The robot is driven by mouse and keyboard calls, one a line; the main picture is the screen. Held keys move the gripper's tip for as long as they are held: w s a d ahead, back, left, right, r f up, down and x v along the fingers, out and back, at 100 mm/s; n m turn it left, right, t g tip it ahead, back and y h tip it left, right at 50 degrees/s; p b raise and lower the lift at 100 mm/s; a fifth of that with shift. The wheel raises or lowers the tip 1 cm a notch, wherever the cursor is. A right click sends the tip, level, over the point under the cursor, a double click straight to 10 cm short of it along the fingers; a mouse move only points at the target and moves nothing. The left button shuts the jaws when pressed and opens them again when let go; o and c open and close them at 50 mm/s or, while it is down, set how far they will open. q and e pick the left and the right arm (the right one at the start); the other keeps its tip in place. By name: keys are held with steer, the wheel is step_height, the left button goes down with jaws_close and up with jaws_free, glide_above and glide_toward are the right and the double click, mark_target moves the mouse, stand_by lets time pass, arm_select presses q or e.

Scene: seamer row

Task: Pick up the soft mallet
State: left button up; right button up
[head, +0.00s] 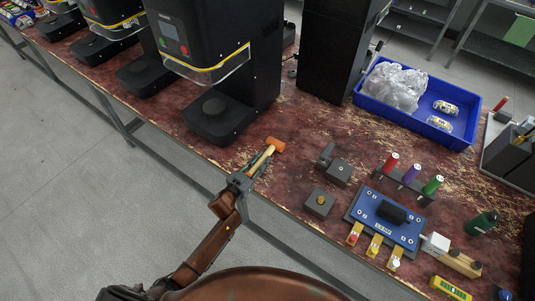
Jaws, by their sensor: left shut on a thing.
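The soft mallet (275,145) has an orange head and a light wooden handle. It is at the front edge of the worn red bench, just right of the nearest black machine's base. My left gripper (256,167) is shut on the mallet's handle, with the head pointing away from me. Whether the mallet touches the bench top is hard to tell. The lower end of the handle is hidden by the gripper. My right gripper is not in view.
Black seamer machines (217,115) line the bench at left. A blue tray (467,143) with a clear bag and cans stands at back right. Small dark blocks (319,203) and a blue fixture (365,232) lie right of the gripper. Bare bench lies between mallet and tray.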

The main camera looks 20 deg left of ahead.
mark_target(262, 159)
arm_select(q)
steer(key=shift+r, duration=0.25)
jaws_close()
steer(key=shift+r, duration=0.25)
step_height(262, 159, up, 2)
steer(key=shift+r+p, duration=0.15)
steer(key=shift+p, duration=0.55)
steer(key=w+d+r+p, duration=0.2)
steer(key=w+d+r, duration=0.2)
steer(key=d+r, duration=0.6)
steer(key=shift+d, duration=1.75)
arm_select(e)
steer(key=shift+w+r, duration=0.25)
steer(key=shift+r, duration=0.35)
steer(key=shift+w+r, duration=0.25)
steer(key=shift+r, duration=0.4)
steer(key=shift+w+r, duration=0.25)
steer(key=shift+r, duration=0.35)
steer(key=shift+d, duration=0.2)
